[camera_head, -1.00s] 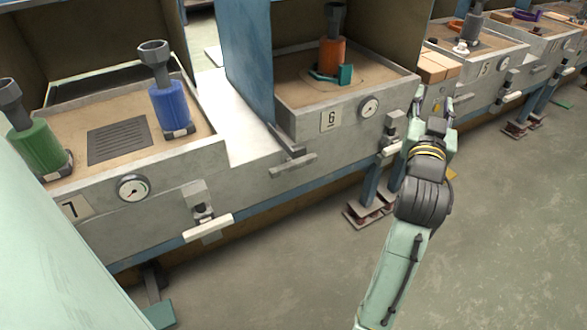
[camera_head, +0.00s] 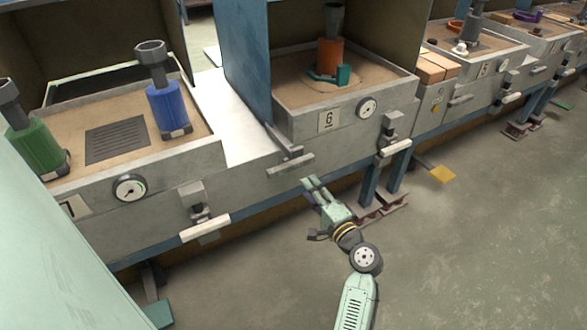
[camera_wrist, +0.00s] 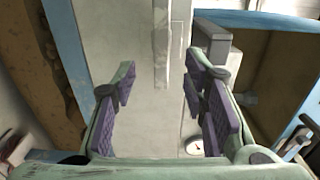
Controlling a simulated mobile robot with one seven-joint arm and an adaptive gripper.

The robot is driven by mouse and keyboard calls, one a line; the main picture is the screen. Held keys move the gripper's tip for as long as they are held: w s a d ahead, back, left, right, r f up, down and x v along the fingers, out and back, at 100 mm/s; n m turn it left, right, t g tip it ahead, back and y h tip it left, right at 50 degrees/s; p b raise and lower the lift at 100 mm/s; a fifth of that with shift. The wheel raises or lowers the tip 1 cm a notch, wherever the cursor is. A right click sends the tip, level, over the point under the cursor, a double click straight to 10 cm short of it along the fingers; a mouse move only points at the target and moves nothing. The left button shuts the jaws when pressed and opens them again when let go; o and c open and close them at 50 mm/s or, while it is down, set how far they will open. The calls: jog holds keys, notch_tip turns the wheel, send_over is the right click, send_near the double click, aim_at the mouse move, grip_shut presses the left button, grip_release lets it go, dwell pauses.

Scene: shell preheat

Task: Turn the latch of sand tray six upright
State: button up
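Sand tray six (camera_head: 310,92) bears a plate with the number 6 (camera_head: 329,120) and a round gauge (camera_head: 367,108). Its latch (camera_head: 393,122) is on the front at the right, with its pale lever (camera_head: 395,148) lying about level. My gripper (camera_head: 311,183) is in front of the cabinet, low and left of the latch, apart from it. In the wrist view my gripper (camera_wrist: 160,70) has its fingers wide apart with nothing gripped. A pale bar stands on the front panel beyond them; I cannot tell which part it is.
A grey handle (camera_head: 290,165) sticks out left of tray six, just above my gripper. Tray seven's latch lever (camera_head: 205,227) juts out at the left. A yellow pedal (camera_head: 442,174) is on the floor. Open floor lies at the right.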

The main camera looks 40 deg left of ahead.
aim_at(293, 168)
jog(key=p+x, duration=0.1)
jog(key=x, duration=0.9)
jog(key=shift+a+r, duration=0.1)
jog(key=shift+r, duration=0.05)
jog(key=shift+c, duration=0.2)
grip_shut()
dwell(0.3)
